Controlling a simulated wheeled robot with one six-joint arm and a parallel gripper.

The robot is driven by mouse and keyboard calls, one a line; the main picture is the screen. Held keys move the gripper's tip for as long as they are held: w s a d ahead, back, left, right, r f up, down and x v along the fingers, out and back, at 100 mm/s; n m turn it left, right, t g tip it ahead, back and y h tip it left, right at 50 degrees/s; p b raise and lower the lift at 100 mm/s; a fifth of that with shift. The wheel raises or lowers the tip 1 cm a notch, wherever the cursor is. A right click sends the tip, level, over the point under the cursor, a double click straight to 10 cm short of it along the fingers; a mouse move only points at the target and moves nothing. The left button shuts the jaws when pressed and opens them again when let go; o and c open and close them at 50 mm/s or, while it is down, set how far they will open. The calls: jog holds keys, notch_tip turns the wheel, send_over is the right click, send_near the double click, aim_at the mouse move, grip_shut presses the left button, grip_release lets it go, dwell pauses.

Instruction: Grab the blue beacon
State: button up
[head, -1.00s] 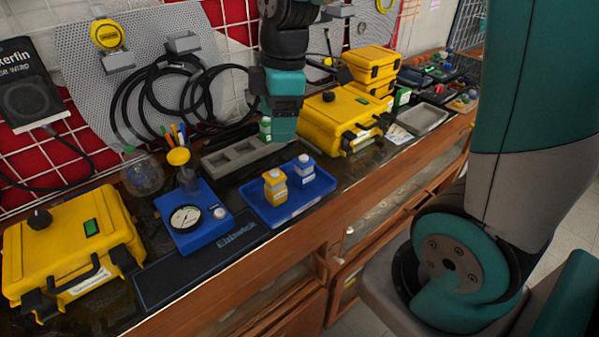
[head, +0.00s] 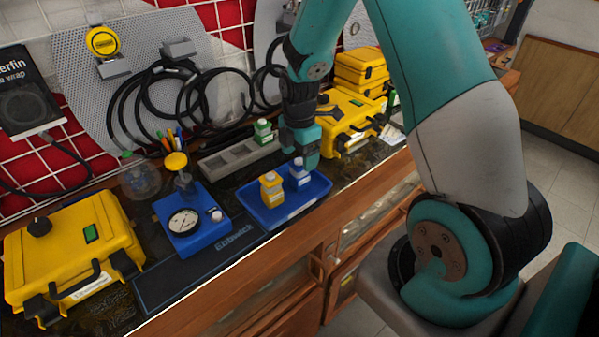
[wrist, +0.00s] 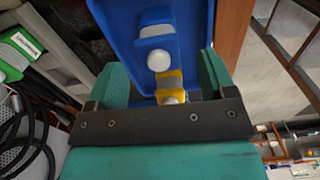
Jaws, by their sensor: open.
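No beacon as such shows; the blue item is a small bottle (head: 299,180) with a blue body, white label and white cap. It stands upright in the right part of a blue tray (head: 310,197), beside a yellow bottle (head: 271,192). My gripper (head: 305,150) is just above and behind the blue bottle, pointing down. In the wrist view the open fingers (wrist: 162,72) have the yellow bottle (wrist: 171,82) showing between them, and the blue bottle (wrist: 156,42) lies beyond, near the fingertip ends. Neither bottle is visibly held.
A green bottle (head: 263,131) stands in a grey slotted rack (head: 226,160) behind the tray. A blue gauge box (head: 190,222) is to the left. Yellow cases stand at far left (head: 70,245) and behind right (head: 345,120). Black cables hang on the back panel.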

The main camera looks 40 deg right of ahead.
aim_at(299, 175)
jog(key=shift+w+f+p, duration=0.1)
jog(key=shift+f+p, duration=0.8)
jog(key=shift+f, duration=1.95)
jog(key=c, duration=1.1)
jog(key=shift+o, duration=0.2)
jog(key=shift+r, duration=0.1)
